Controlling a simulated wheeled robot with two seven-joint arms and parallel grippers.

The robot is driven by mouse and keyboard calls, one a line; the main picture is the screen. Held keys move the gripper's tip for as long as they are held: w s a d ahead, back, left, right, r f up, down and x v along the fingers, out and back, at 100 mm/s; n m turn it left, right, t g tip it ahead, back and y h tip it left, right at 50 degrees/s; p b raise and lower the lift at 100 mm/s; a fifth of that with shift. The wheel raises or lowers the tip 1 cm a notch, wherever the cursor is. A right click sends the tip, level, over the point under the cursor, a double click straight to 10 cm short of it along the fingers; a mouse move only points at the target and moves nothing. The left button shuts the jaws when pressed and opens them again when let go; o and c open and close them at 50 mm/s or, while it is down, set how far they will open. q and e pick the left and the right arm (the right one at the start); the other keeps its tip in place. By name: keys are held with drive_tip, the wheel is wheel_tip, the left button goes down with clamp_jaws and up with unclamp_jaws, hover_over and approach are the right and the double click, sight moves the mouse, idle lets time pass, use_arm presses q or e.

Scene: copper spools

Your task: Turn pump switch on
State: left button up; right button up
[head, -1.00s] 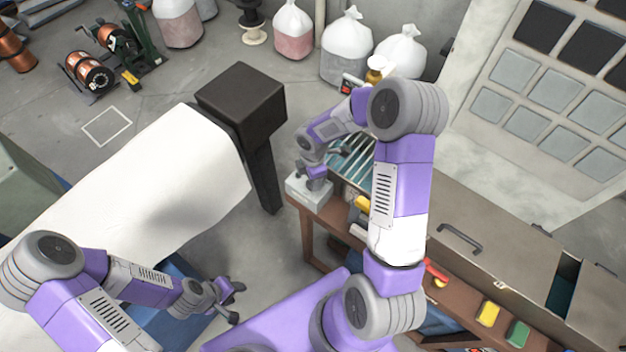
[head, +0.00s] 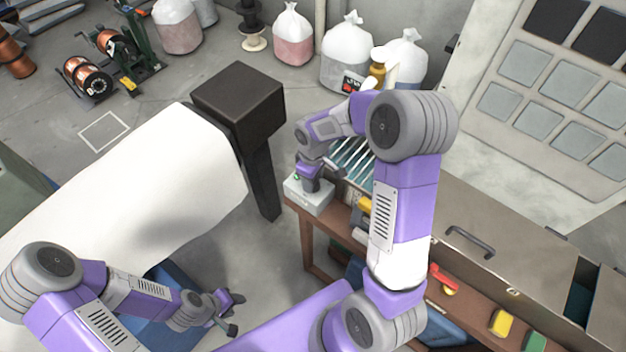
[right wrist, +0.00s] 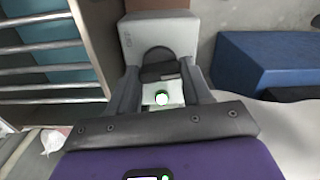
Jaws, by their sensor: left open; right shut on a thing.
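The pump switch box (head: 308,198) is a small light-grey box on the near-left corner of the brown bench. It also shows in the right wrist view (right wrist: 160,30), with a dark rounded part (right wrist: 158,66) on it. My left gripper (head: 232,311) is open and empty, low over the floor.
A rack of pale bars (head: 352,158) lies just beyond the box. A grey cabinet with a handle (head: 470,241) and yellow (head: 502,322) and red items are along the bench. A dark block on a post (head: 240,105) and a white-covered table (head: 150,175) stand left.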

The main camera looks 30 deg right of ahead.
drive_tip(key=shift+m, duration=0.6)
drive_tip(key=shift+b, duration=0.3)
drive_tip(key=o, duration=1.1)
drive_tip(key=shift+c, duration=0.2)
drive_tip(key=shift+r, duration=0.1)
wheel_tip(320, 180, up, 7)
drive_tip(key=shift+r+p, duration=0.2)
drive_tip(key=shift+p, duration=0.15)
drive_tip(key=shift+r, duration=0.1)
